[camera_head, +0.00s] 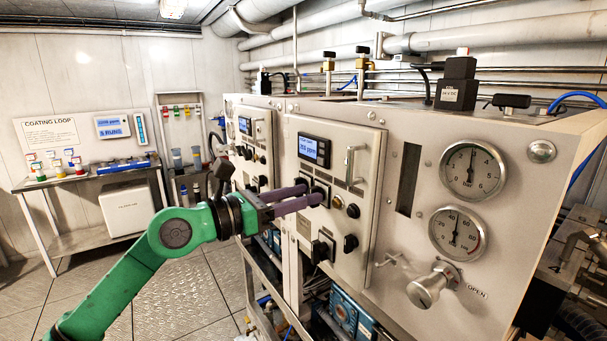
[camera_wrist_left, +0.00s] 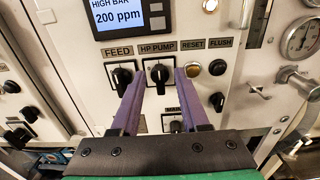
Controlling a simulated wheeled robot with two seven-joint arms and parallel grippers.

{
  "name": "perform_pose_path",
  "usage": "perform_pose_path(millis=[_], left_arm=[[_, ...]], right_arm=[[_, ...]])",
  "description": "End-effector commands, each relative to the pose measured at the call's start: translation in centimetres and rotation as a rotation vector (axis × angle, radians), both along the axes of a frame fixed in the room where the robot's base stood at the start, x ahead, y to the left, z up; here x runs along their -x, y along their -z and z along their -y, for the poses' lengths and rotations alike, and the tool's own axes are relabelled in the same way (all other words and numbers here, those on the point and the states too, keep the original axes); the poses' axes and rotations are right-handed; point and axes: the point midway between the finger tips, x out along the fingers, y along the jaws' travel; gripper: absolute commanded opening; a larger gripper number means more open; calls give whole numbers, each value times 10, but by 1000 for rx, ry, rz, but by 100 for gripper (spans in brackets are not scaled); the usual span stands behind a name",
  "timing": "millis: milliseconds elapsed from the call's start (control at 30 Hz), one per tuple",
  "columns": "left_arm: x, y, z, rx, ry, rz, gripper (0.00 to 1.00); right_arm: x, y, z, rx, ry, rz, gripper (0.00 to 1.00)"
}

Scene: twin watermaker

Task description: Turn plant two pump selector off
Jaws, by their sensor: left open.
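My left gripper (camera_head: 314,194) reaches from the left to the nearer control panel (camera_head: 341,235) and points straight at its face. In the left wrist view its two purple fingers (camera_wrist_left: 158,84) are open, one on each side of the black HP PUMP selector knob (camera_wrist_left: 159,73). The knob's pointer stands about upright. I cannot tell whether the fingers touch it. The black FEED knob (camera_wrist_left: 122,77) is just left of the left finger. In the head view the fingers largely hide the HP PUMP knob. No plant number is readable. My right gripper is not in view.
A display (camera_wrist_left: 128,14) sits above the knobs, beside a metal handle (camera_head: 352,165). RESET (camera_wrist_left: 192,69) and FLUSH (camera_wrist_left: 217,67) buttons lie right of the fingers. Another black knob (camera_head: 320,250) is below. Gauges (camera_head: 472,171) and a valve handle (camera_head: 430,287) are farther right. A similar panel (camera_head: 249,145) stands beyond.

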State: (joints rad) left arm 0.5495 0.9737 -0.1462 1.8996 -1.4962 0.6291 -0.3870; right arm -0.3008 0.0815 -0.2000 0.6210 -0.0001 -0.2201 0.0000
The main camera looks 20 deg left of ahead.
Motion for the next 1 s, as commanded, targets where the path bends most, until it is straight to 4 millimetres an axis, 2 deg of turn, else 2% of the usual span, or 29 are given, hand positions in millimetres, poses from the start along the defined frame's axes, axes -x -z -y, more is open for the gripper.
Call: perform_pose_path(millis=[33,300,367,400,433,1000], left_arm=[[-3,-3,3,1,0,0,45],[-6,2,5,-2,0,-1,45],[-6,2,5,-1,0,-2,22],[-6,2,5,-1,0,-2,7],[-6,2,5,-1,1,-2,0],[-6,1,4,73,0,-66,0]], right_arm=[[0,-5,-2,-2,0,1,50],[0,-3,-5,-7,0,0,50],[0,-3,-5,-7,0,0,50],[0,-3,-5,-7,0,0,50],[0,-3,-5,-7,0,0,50],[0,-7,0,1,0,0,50]])
